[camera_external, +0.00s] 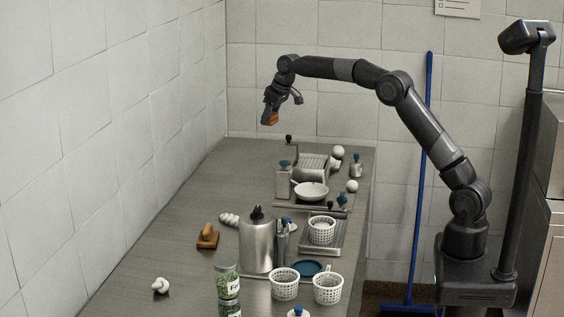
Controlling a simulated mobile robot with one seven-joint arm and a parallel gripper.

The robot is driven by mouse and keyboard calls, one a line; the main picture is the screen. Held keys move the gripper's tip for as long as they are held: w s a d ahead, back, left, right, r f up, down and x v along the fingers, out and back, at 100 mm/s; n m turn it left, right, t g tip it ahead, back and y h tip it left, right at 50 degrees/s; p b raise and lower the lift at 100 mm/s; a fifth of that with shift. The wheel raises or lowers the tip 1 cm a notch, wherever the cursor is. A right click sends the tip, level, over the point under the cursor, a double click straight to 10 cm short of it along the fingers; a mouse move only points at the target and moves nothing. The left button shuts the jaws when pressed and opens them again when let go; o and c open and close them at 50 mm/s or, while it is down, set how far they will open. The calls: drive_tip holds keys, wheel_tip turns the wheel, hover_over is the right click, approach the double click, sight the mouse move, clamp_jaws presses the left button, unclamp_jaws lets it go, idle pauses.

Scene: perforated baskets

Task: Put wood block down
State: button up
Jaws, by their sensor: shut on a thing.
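My gripper (269,117) is raised well above the far end of the grey counter (185,215). It is shut on a small orange-brown wood block (272,118), which hangs at the fingertips, clear of the counter. Parts of the block are hidden by the fingers. The view is too small to show the fingers in detail.
Bare counter lies along the left wall.

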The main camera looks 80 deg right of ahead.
drive_tip(key=s+d+m+h, duration=0.1)
drive_tip(key=s+d+m, duration=0.2)
drive_tip(key=s+d, duration=0.7)
drive_tip(key=s+d+m+g+h, duration=0.1)
drive_tip(key=s+d+m, duration=0.25)
drive_tip(key=s, duration=0.75)
drive_tip(key=s+d+m+g, duration=0.15)
drive_tip(key=s+d, duration=0.35)
drive_tip(key=s, duration=0.6)
drive_tip(key=s+d+m+h, duration=0.1)
drive_tip(key=s+d+m, duration=0.3)
drive_tip(key=s, duration=0.6)
wheel_tip(320, 180, down, 12)
drive_tip(key=n, duration=0.1)
drive_tip(key=w+f, duration=0.2)
drive_tip(key=w, duration=0.1)
drive_tip(key=w+f, duration=0.2)
drive_tip(key=w, duration=0.2)
drive_tip(key=w+a+f, duration=0.1)
drive_tip(key=w+f, duration=0.1)
drive_tip(key=w, duration=0.2)
drive_tip(key=shift+w+f, duration=0.25)
drive_tip(key=shift+f, duration=2.15)
drive_tip(key=o, duration=1)
drive_tip(key=shift+f, duration=0.1)
